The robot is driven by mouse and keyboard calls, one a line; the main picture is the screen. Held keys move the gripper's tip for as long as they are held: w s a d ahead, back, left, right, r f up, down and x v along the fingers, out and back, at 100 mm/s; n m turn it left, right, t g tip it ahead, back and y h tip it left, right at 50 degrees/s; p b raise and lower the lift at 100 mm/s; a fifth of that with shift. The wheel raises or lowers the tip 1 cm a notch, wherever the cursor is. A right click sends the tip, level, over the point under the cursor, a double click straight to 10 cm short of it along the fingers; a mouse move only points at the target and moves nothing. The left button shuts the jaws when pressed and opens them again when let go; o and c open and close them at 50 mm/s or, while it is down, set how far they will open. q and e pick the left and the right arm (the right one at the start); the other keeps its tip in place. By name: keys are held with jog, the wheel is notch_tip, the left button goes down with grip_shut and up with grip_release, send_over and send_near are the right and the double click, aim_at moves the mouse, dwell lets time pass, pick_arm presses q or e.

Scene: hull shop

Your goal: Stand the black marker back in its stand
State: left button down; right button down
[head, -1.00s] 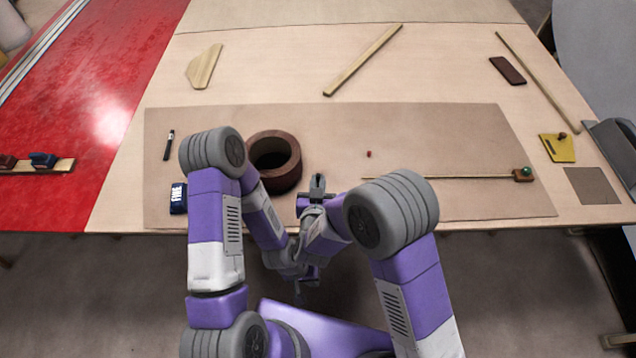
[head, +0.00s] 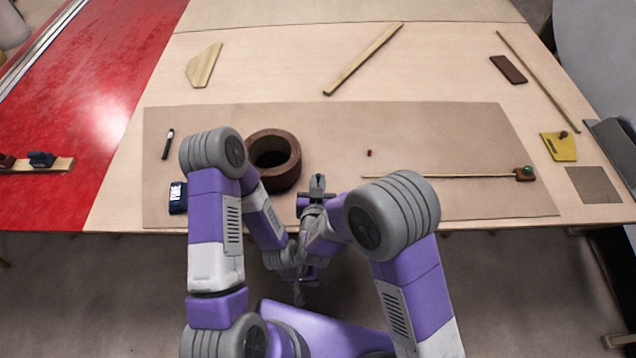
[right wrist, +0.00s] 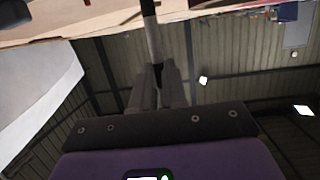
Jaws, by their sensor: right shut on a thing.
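My right gripper (head: 317,187) is the upper one in the head view, over the front edge of the mat. In the right wrist view its fingers (right wrist: 158,92) are shut on a slim marker (right wrist: 153,40) with a black end and a pale grey body. A similar dark pen with a pale part (head: 168,144) lies on the left of the mat. My left gripper (head: 298,292) hangs low in front of the table, and its jaws are too small to read. I cannot tell for sure which thing is the stand; a dark blue lettered block (head: 178,198) sits at the mat's front left.
A thick brown ring (head: 274,178) stands on the brown mat (head: 440,135), left of my right gripper. A small red piece (head: 369,153) and a long thin rod (head: 450,177) lie to the right. Wooden strips and a yellow plate (head: 558,148) lie around the mat.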

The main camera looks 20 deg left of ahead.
jog(key=shift+f+b, duration=0.75)
jog(key=shift+b, duration=0.4)
dwell(1.9)
jog(key=c, duration=1.1)
grip_release()
jog(key=v, duration=0.7)
jog(key=shift+s, duration=0.3)
jog(key=shift+r, duration=0.1)
